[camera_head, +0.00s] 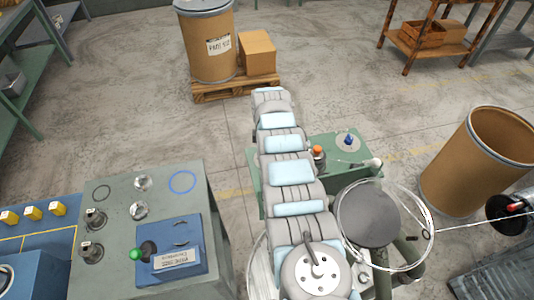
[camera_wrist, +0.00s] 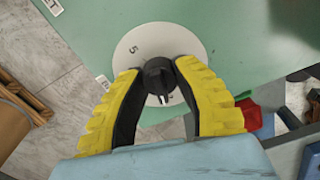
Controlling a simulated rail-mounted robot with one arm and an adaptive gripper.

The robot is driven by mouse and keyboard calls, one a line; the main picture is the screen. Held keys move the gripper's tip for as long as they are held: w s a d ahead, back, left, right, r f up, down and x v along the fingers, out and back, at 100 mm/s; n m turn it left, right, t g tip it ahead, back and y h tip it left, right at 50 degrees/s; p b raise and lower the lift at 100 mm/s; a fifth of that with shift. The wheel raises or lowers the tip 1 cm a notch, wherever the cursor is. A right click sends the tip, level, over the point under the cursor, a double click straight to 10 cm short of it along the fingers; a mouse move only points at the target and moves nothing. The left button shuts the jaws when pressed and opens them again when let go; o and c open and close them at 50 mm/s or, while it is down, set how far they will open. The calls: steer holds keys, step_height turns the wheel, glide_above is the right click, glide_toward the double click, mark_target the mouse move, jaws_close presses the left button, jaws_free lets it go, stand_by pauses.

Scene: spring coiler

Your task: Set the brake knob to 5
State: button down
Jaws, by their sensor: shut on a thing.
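In the wrist view my gripper (camera_wrist: 157,68) has its two yellow-and-black fingers shut on a small black knob (camera_wrist: 159,78). The knob sits in the middle of a round white dial plate (camera_wrist: 160,38) on a green surface. A "5" shows at the plate's upper left. A pale pointer mark on the knob's lower side points toward the bottom of the picture, near another numeral that is partly hidden. The fingers cover parts of the plate's lower left and right. In the head view my arm hides the gripper and this knob.
The green machine top (camera_head: 350,165) carries a separate blue knob (camera_head: 348,139) on a pale disc and an orange-topped button (camera_head: 318,150). A wire spool (camera_head: 370,215) stands close to my arm's right. A grey control cabinet (camera_head: 115,190) stands at left.

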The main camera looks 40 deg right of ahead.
steer(key=m, duration=0.3)
steer(key=shift+f+m, duration=0.1)
steer(key=shift+m, duration=0.3)
steer(key=m+b, duration=0.1)
steer(key=m, duration=0.2)
steer(key=shift+m, duration=0.3)
steer(key=m+b, duration=0.1)
steer(key=m, duration=0.2)
steer(key=shift+f+m, duration=0.1)
steer(key=shift+m, duration=0.2)
steer(key=m+b, duration=0.1)
steer(key=m, duration=0.2)
steer(key=shift+m+b, duration=0.3)
steer(key=shift+b, duration=0.05)
steer(key=m+b, duration=0.1)
steer(key=m, duration=0.2)
steer(key=shift+m, duration=0.3)
steer(key=m+b, duration=0.1)
steer(key=m, duration=0.2)
steer(key=shift+m+b, duration=0.3)
steer(key=shift+b, duration=0.1)
steer(key=m+b, duration=0.1)
steer(key=m, duration=0.2)
steer(key=shift+m, duration=0.3)
steer(key=shift+m+b, duration=0.5)
steer(key=shift+m, duration=1.4)
